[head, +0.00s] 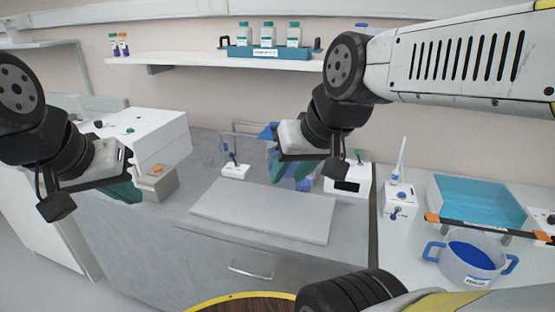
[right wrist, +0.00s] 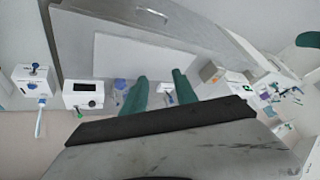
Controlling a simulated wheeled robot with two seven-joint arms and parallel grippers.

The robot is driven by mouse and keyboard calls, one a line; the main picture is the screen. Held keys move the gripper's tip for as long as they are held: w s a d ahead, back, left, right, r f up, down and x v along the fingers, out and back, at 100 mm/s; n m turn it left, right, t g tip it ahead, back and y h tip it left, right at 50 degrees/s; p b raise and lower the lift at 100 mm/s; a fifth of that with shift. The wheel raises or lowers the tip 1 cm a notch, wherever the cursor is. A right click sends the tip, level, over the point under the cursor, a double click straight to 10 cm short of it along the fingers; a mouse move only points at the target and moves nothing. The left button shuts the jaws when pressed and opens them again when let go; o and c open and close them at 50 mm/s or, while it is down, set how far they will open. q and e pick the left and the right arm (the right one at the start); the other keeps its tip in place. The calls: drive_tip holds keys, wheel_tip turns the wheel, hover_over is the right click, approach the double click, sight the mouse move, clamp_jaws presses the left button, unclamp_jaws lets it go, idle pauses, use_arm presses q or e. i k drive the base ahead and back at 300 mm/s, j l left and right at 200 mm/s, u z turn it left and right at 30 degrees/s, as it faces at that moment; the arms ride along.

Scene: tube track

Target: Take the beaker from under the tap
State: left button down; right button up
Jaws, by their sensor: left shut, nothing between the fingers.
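I cannot clearly make out a beaker or a tap. A small blue, see-through object (head: 303,184) shows on the counter just below my right gripper (head: 297,171), partly hidden by it; I cannot tell what it is. A blue patch also shows in the right wrist view (right wrist: 120,84), beside one green finger. My right gripper hangs over the back of the counter, its two green fingers (right wrist: 160,88) apart with nothing seen held between them. My left gripper (head: 128,191) is at the left, shut and empty, in front of a small grey box with an orange button (head: 157,184).
A pale slab (head: 265,212) lies mid-counter. A white device with a dark display (head: 346,184) and a small white stand (head: 236,171) stand behind it. Right are a white instrument (head: 399,201), a blue bin (head: 480,200) and a blue-handled pot (head: 445,268). A bottle shelf (head: 190,58) is above.

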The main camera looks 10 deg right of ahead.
sight(304, 186)
drive_tip(key=i+j+z, duration=0.15)
drive_tip(key=j+z, duration=0.15)
drive_tip(key=i+j+z, duration=0.25)
drive_tip(key=j+z, duration=0.55)
drive_tip(key=j, duration=0.2)
drive_tip(key=i, duration=0.05)
